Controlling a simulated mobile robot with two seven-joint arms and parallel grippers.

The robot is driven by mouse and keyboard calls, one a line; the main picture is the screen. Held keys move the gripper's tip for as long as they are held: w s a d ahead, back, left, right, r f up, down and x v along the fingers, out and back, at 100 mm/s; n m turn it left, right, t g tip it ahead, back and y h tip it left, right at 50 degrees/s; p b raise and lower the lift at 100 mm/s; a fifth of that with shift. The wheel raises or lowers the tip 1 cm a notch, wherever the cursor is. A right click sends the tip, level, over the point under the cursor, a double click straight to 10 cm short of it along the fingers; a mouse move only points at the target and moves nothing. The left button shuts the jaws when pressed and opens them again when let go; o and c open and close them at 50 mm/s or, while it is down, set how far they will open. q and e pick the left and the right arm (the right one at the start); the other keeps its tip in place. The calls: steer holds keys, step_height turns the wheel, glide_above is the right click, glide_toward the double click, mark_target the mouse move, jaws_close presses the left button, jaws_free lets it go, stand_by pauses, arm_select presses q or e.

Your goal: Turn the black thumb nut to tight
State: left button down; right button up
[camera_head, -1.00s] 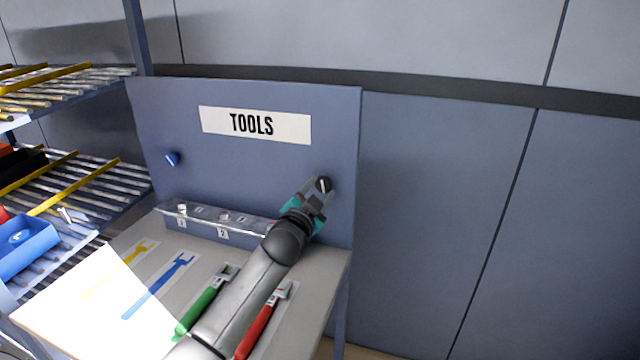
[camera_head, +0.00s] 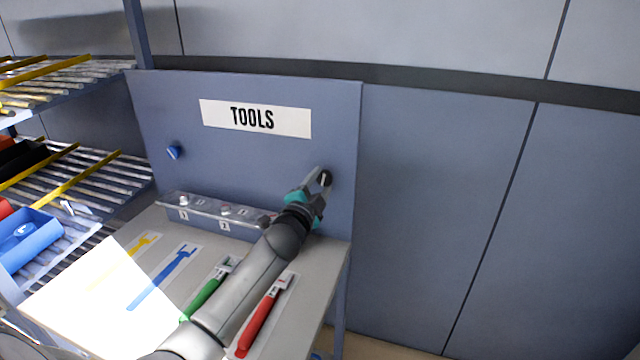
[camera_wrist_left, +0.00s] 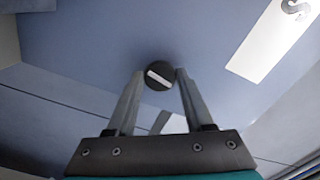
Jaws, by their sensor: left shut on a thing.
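The black thumb nut (camera_head: 325,178) sits on the blue tool panel, low on its right side. In the left wrist view the nut (camera_wrist_left: 159,75) is a round black knob with a white bar across its face, tilted down to the right. My left gripper (camera_head: 318,180) reaches it from the lower left. In the wrist view its two fingertips (camera_wrist_left: 159,78) lie on either side of the nut, shut on it. The fingers hide part of the nut in the head view. My right gripper is not in view.
A blue knob (camera_head: 174,152) is on the panel's left side. A shelf rack with a blue bin (camera_head: 28,240) stands left. The right wall is clear.

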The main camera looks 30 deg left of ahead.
arm_select(q)
steer(key=shift+c, duration=1.6)
jaws_free()
steer(key=v, duration=1.5)
steer(key=shift+p, duration=0.45)
steer(key=shift+s+d, duration=0.15)
